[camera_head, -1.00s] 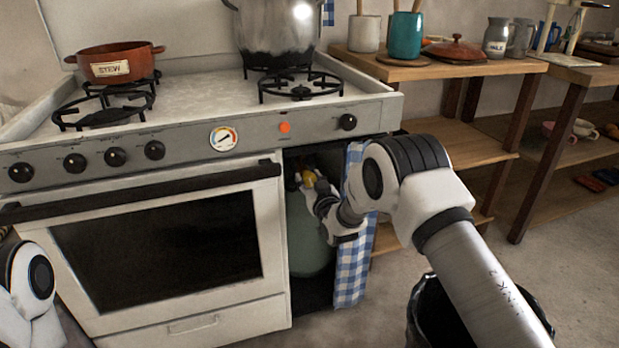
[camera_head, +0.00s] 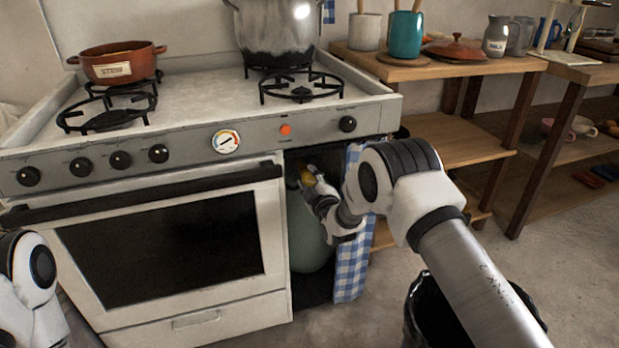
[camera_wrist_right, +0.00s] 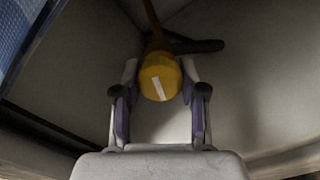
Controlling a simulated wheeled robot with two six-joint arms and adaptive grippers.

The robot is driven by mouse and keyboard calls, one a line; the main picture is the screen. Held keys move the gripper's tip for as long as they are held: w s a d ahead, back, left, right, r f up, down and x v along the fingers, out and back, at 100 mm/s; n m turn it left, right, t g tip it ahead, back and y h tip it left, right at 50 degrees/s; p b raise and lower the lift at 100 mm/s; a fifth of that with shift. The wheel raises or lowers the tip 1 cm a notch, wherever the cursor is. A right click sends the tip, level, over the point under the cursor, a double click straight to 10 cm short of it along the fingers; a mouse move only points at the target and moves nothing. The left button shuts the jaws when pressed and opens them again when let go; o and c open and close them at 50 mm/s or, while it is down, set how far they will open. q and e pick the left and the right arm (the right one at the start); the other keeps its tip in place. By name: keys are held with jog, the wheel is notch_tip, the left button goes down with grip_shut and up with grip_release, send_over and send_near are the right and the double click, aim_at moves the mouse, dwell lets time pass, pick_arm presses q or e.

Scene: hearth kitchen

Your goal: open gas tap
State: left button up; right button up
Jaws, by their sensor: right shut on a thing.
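The gas tap is a yellow knob with a pale stripe, seen close in the right wrist view (camera_wrist_right: 160,78). In the head view the yellow tap (camera_head: 307,178) shows small at the top of the green gas bottle (camera_head: 308,240), inside the compartment at the oven's right. My right gripper (camera_wrist_right: 160,95) is shut on the yellow knob, one finger on each side of it. In the head view the right gripper (camera_head: 312,188) reaches into the compartment and partly hides the tap. On the left, part of my left arm shows; its gripper is out of view.
A blue checked curtain (camera_head: 352,240) hangs at the compartment's right side, close to my right arm. The stove (camera_head: 190,215) carries a red stew pot (camera_head: 117,66) and a large metal pot (camera_head: 277,28). Wooden shelves (camera_head: 455,140) stand at the right, and a black bin (camera_head: 447,318) is below my right arm.

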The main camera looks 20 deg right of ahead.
jog(key=shift+n, duration=2)
jog(key=o, duration=1.1)
jog(key=shift+o, duration=0.2)
jog(key=s, duration=1.2)
jog(key=shift+d, duration=0.15)
jog(key=shift+f, duration=0.1)
